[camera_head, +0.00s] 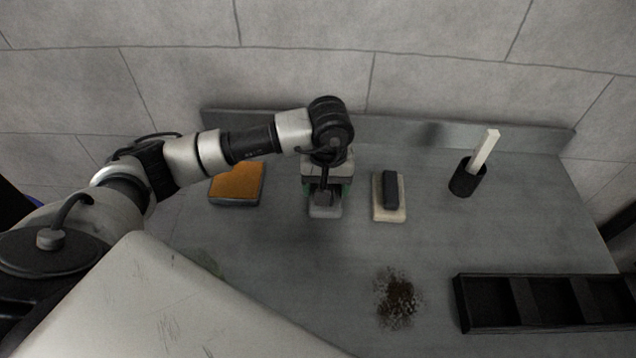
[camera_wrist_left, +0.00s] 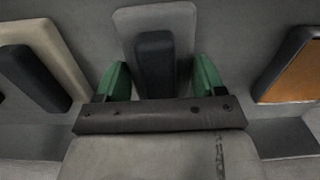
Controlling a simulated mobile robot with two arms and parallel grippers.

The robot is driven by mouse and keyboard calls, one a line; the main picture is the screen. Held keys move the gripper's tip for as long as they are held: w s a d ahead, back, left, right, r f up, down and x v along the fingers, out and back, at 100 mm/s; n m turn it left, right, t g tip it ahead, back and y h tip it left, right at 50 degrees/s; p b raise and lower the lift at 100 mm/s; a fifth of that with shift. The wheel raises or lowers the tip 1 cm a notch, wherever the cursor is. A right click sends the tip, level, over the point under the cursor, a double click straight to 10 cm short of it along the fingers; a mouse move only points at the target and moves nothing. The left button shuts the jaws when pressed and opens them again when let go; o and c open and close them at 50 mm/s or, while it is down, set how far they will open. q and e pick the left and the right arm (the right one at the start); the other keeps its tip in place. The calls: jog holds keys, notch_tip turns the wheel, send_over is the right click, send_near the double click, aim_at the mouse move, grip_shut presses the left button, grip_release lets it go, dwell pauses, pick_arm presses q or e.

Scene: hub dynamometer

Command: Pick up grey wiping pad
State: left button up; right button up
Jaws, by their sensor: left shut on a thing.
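The grey wiping pad (camera_head: 325,211) lies at the back middle of the grey table, below my left gripper (camera_head: 327,192). In the left wrist view the pad (camera_wrist_left: 181,24) is a light grey block with a dark handle (camera_wrist_left: 154,60) on top. My left gripper's green fingers (camera_wrist_left: 158,80) stand on either side of the handle, and the gripper is shut on the pad by it. The gripper hides part of the pad in the head view. I cannot tell whether the pad is clear of the table. My right gripper is not in view.
An orange-topped pad (camera_head: 237,182) lies left of the gripper, and a cream pad with a dark handle (camera_head: 389,194) lies close to its right. A black cup (camera_head: 466,181) holds a white stick. Brown debris (camera_head: 398,298) and a black divided tray (camera_head: 545,301) are nearer the front.

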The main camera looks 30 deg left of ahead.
pick_arm(q)
jog(key=r, duration=0.2)
jog(key=d+r+b, duration=0.1)
jog(key=r, duration=0.1)
jog(key=shift+r, duration=0.15)
jog(key=s+d+r+b, duration=0.1)
jog(key=s+d+r, duration=0.1)
jog(key=d+r, duration=0.4)
jog(key=d, duration=0.4)
jog(key=shift+d+r, duration=0.25)
jog(key=shift+d, duration=0.05)
